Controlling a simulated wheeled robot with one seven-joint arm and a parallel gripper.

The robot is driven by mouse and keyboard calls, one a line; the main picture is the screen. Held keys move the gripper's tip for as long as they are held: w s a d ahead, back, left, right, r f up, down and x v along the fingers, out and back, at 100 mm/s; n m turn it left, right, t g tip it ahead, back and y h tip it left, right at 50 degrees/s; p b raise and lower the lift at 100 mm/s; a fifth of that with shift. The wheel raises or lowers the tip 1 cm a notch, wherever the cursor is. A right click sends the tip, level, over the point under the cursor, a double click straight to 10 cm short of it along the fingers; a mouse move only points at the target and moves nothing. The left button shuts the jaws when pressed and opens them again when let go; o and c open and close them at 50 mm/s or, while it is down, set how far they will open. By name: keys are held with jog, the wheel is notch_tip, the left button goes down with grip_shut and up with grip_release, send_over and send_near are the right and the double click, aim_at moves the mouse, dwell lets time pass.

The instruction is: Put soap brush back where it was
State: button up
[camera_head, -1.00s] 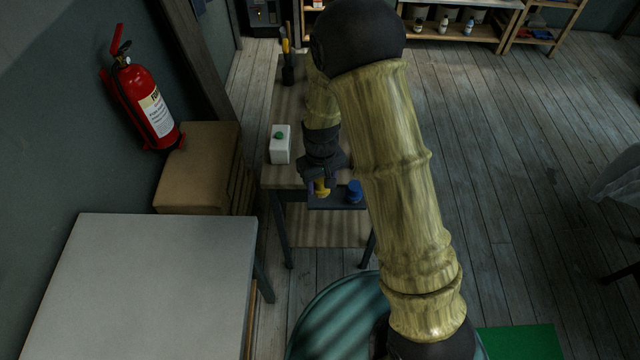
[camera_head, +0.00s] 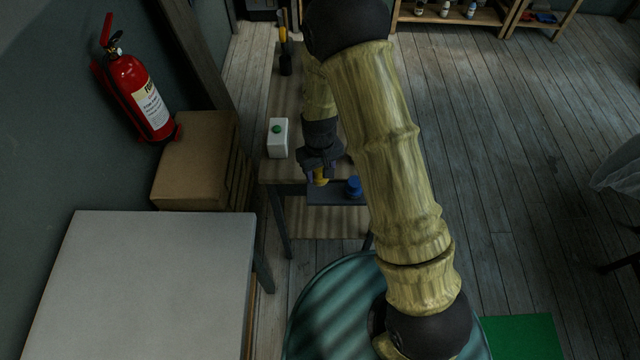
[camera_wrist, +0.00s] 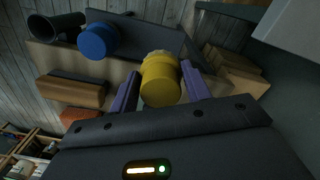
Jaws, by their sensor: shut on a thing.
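The soap brush appears to be the yellow, round-handled thing (camera_wrist: 161,82) in the wrist view, with a pale end at its far side. My gripper (camera_wrist: 160,88) has its two purple fingers on either side of it and is shut on it. In the head view the yellow brush (camera_head: 320,178) shows just below my gripper (camera_head: 319,172), over the left part of a dark board (camera_head: 325,196) at the table's near edge. Whether the brush touches the board is unclear. A blue round thing (camera_head: 353,187) stands on the board to the right.
A white box with a green top (camera_head: 278,145) and a dark cup of tools (camera_head: 285,62) stand on the wooden table. The wrist view shows a wooden block (camera_wrist: 72,91) and a dark cup (camera_wrist: 58,27). A cardboard box (camera_head: 195,165) and pale table (camera_head: 150,290) are at left.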

jog(key=shift+f, duration=1.4)
jog(key=shift+f+p, duration=0.75)
jog(key=shift+f, duration=1.35)
jog(key=shift+f, duration=0.2)
jog(key=o, duration=0.9)
jog(key=shift+r, duration=0.1)
jog(key=shift+o, duration=0.2)
notch_tip(320, 180, up, 12)
jog(key=b, duration=0.3)
jog(key=shift+r, duration=0.15)
